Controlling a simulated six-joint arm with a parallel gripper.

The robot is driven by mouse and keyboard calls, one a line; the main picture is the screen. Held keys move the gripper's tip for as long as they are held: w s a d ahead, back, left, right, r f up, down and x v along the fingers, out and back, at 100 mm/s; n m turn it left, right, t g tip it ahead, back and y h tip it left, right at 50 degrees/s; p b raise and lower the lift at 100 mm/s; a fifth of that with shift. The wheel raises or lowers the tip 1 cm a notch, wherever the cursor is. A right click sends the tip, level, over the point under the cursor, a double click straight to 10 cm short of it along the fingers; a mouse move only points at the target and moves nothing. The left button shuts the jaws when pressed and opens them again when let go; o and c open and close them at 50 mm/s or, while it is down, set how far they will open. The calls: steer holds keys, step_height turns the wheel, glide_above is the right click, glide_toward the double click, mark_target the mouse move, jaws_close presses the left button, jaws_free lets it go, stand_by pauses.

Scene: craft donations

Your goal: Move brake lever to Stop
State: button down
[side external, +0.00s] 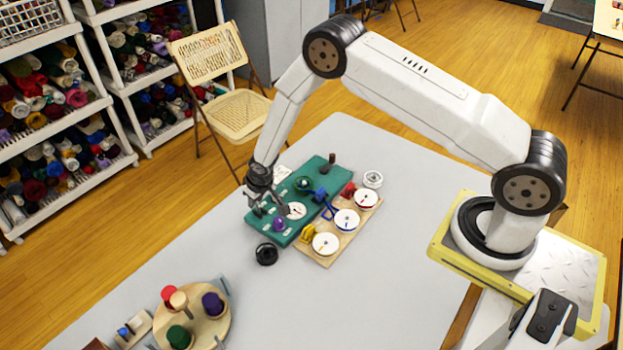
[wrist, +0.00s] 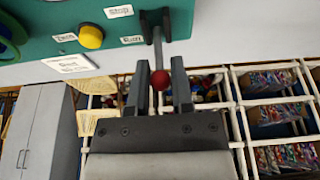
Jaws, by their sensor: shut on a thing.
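The brake lever (wrist: 157,50) is a grey rod with a red ball knob (wrist: 160,80), hinged at the edge of a teal panel. My gripper (wrist: 160,75) has one finger on each side of the rod and knob and is shut on the lever. In the side view my gripper (side external: 262,208) is at the left end of the teal board (side external: 258,231) and hides the lever. Small white labels (wrist: 118,11) sit on the panel near the lever's hinge; their words are too blurred to read surely.
A wooden board with white dials (side external: 347,221) adjoins the teal board. A black round piece (side external: 266,254) lies close by on the grey table (side external: 410,230). A round wooden stand with coloured pegs (side external: 207,330) is at front left. A yellow knob (wrist: 91,37) is on the panel.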

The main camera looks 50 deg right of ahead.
steer(key=shift+s+f, duration=0.1)
steer(key=shift+s, duration=1.5)
stand_by(0.4)
steer(key=c, duration=1)
jaws_free()
